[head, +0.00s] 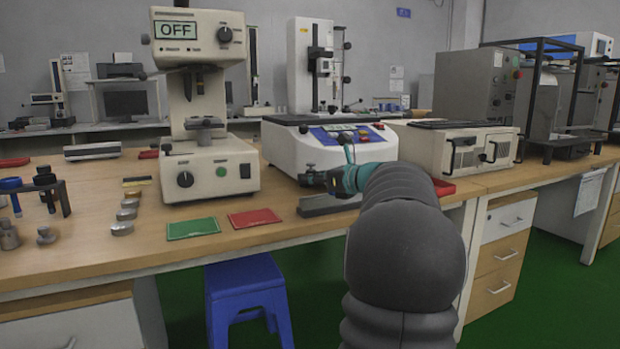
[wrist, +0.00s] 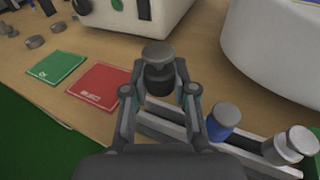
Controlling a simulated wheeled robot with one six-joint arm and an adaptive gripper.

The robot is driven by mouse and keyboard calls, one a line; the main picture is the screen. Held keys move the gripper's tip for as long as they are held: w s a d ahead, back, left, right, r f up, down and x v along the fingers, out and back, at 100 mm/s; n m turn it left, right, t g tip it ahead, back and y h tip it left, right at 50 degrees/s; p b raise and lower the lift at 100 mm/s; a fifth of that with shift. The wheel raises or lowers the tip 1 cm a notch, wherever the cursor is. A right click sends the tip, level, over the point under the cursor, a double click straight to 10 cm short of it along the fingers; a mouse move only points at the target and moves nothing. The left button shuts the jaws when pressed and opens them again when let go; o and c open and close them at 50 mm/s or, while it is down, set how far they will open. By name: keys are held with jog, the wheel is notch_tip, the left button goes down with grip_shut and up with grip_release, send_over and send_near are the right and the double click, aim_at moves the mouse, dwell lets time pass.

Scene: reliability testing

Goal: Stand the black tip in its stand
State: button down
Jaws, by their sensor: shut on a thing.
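In the wrist view my gripper (wrist: 158,90) is shut on the black tip (wrist: 159,78), a dark cylinder with a flat silver disc on top. The tip looks roughly upright. A grey slotted stand (wrist: 180,126) runs from beside my gripper to the lower right, with a blue tip (wrist: 221,119) and a silver tip (wrist: 291,145) at it. I cannot tell whether the black tip touches the stand. In the head view my gripper (head: 322,180) is small, just above the grey stand (head: 328,207), and the held tip is hard to make out.
A green card (wrist: 57,66) and a red card (wrist: 99,85) lie left of my gripper. The machine marked OFF (head: 208,170) and a white machine (head: 285,150) stand behind. A dark rack (head: 66,199) with blue and black parts is at far left.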

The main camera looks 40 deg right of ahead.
aim_at(316, 199)
jog(key=shift+s+f+b, duration=0.1)
jog(key=shift+f+b, duration=1)
jog(key=shift+f, duration=1.8)
dwell(0.5)
jog(key=c, duration=0.8)
grip_release()
jog(key=shift+c, duration=0.2)
jog(key=shift+s, duration=0.1)
jog(key=r+v, duration=0.1)
jog(key=v, duration=1.1)
jog(key=shift+r, duration=0.2)
jog(key=shift+a, duration=0.1)
